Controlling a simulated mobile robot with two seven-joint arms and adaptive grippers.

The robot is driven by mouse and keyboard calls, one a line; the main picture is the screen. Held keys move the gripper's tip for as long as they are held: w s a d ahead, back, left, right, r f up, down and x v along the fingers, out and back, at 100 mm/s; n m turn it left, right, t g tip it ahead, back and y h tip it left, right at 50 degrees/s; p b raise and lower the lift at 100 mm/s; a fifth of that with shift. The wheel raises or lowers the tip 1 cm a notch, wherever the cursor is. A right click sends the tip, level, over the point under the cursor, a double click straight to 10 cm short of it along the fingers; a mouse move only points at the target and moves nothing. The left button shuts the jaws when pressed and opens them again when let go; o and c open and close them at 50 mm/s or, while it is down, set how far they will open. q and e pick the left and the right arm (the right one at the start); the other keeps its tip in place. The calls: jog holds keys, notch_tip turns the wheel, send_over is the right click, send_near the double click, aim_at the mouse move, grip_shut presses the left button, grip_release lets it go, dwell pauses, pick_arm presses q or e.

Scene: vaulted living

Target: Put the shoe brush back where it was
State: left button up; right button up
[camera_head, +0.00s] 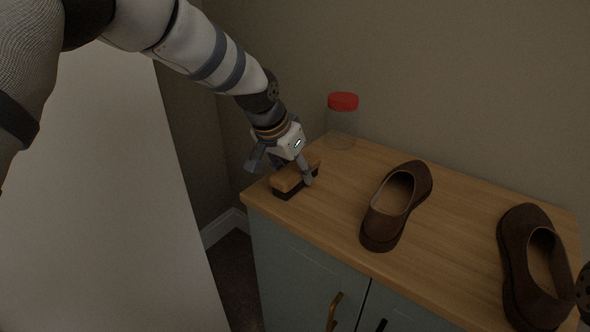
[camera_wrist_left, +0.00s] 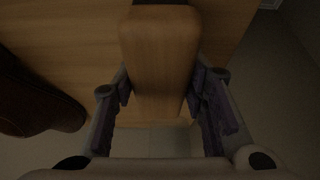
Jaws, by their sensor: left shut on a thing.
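The shoe brush (camera_head: 288,181) has a light wooden back and dark bristles. It is at the left end of the wooden cabinet top, near the front left corner. My left gripper (camera_head: 292,174) is shut on it from above, with a finger on either side. In the left wrist view the brush's wooden back (camera_wrist_left: 160,55) runs between the two fingers of the left gripper (camera_wrist_left: 160,100). The bristles look to be at or just above the top; I cannot tell if they touch. My right gripper is not clearly in view.
A brown shoe (camera_head: 381,225) stands right of the brush, and a second brown shoe (camera_head: 513,262) farther right. A clear jar with a red lid (camera_head: 343,102) stands at the back left. The cabinet top (camera_head: 450,205) is bare between the shoes. A wall runs behind.

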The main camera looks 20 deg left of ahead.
pick_arm(q)
jog(key=shift+f, duration=0.15)
jog(key=o, duration=1.2)
jog(key=p+v, duration=0.1)
jog(key=v, duration=1)
jog(key=shift+r+p, duration=0.35)
jog(key=shift+p, duration=0.05)
jog(key=shift+s+r, duration=0.25)
jog(key=shift+s, duration=0.05)
pick_arm(e)
jog(key=shift+w+r+t, duration=0.4)
jog(key=shift+w+r, duration=0.8)
jog(key=shift+r, duration=0.05)
